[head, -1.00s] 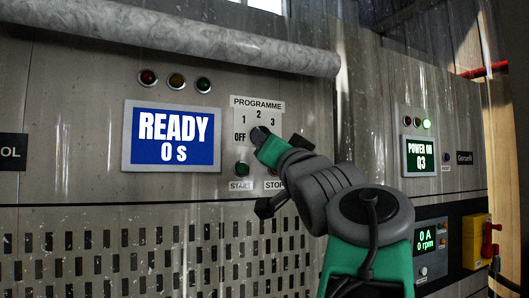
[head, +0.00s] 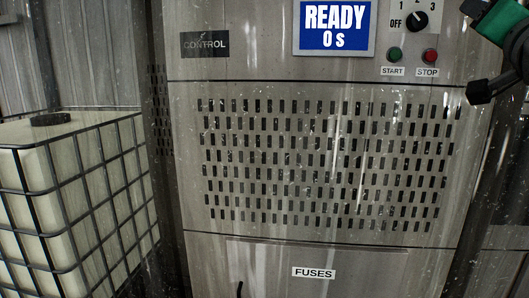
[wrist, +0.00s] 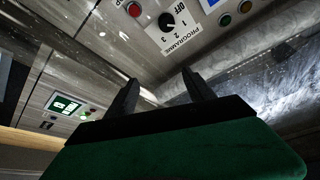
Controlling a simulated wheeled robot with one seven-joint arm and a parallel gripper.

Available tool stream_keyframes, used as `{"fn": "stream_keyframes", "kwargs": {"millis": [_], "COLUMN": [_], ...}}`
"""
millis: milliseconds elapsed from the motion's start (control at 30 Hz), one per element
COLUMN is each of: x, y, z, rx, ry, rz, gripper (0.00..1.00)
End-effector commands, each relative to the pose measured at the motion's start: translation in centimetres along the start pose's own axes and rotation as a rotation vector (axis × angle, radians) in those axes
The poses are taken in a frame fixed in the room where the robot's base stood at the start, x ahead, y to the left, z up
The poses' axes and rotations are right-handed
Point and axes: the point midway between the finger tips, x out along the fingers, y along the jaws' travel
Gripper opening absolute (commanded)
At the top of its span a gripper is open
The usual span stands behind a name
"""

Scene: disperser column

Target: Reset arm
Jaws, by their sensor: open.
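My gripper (wrist: 160,82) is open and empty, its two dark fingers spread apart in the wrist view. In the head view only part of my green and black arm end shows at the upper right edge, with a dark finger (head: 490,88) right of the stop button. The black programme knob (head: 417,21) stands clear to the left of it. The knob also shows in the wrist view (wrist: 167,22), beyond the fingertips and apart from them. The blue display (head: 335,28) reads READY 0 s.
A green start button (head: 394,54) and a red stop button (head: 430,56) sit below the knob. A slotted cabinet panel (head: 325,232) fills the middle, above a FUSES label (head: 314,273). A caged white tank (head: 90,190) stands at left. A lit green display (wrist: 63,104) shows in the wrist view.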

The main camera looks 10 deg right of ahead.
Motion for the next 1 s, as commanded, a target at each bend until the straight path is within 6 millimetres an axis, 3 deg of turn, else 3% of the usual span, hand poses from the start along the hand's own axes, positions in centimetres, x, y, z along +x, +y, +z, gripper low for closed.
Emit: {"fn": "stream_keyframes", "kwargs": {"millis": [367, 567, 667, 767, 867, 1000], "x": [0.8, 0.7, 0.2, -1.1, -3.8, -10.2], "y": [2.4, 3.5, 4.0, 4.3, 4.4, 4.2], "z": [6.6, 13.4, 18.0, 23.8, 31.4, 42.1], "rx": [0.010, 0.006, -0.004, -0.025, -0.067, -0.167], "ry": [-0.127, -0.264, -0.359, -0.485, -0.658, -0.936], "rz": [0.064, 0.101, 0.120, 0.135, 0.143, 0.128], "gripper": [0.62, 0.62, 0.62, 0.62, 0.62, 0.62]}}
